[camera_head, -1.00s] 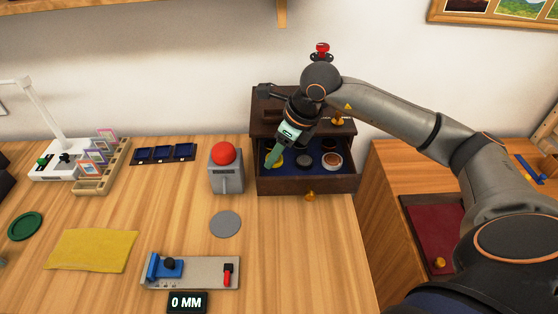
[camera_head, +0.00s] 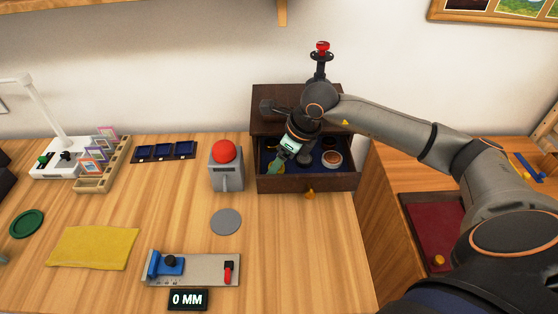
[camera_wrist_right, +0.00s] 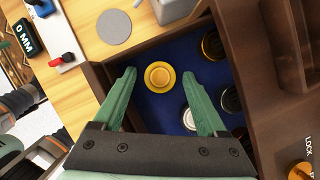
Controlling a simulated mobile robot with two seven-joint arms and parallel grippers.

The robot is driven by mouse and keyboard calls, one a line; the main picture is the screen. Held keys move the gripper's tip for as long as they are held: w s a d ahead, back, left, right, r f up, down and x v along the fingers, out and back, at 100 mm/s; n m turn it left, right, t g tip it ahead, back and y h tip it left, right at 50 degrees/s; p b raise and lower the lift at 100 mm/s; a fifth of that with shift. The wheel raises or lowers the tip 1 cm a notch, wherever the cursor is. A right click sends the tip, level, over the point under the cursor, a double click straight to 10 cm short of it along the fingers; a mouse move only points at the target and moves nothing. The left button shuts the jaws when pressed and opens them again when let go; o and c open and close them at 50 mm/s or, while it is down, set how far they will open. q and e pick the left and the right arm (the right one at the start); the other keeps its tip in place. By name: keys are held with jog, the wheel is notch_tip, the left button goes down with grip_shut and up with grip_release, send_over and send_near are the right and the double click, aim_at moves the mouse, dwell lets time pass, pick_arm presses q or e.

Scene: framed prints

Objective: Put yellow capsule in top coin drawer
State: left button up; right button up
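The yellow capsule (camera_wrist_right: 160,76) is a round disc lying flat on the blue lining of an open drawer. It also shows in the head view (camera_head: 279,168), partly covered by my right gripper. My right gripper (camera_wrist_right: 160,102) is open and reaches down into the drawer. Its green fingers stand on either side of the capsule, with gaps visible between them and it. The open dark wooden drawer (camera_head: 305,184) has a brass knob at its front and projects from a dark cabinet (camera_head: 270,96). My arm covers part of the cabinet front. My left gripper is not in view.
A grey press with a red button (camera_head: 223,152) stands just left of the drawer. A grey disc (camera_head: 226,222) and a gauge (camera_head: 200,270) lie in front.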

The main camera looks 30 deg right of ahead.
jog(key=shift+d+r, duration=0.1)
jog(key=shift+r, duration=0.4)
jog(key=v, duration=1.1)
jog(key=shift+s+r, duration=0.1)
jog(key=shift+s, duration=0.1)
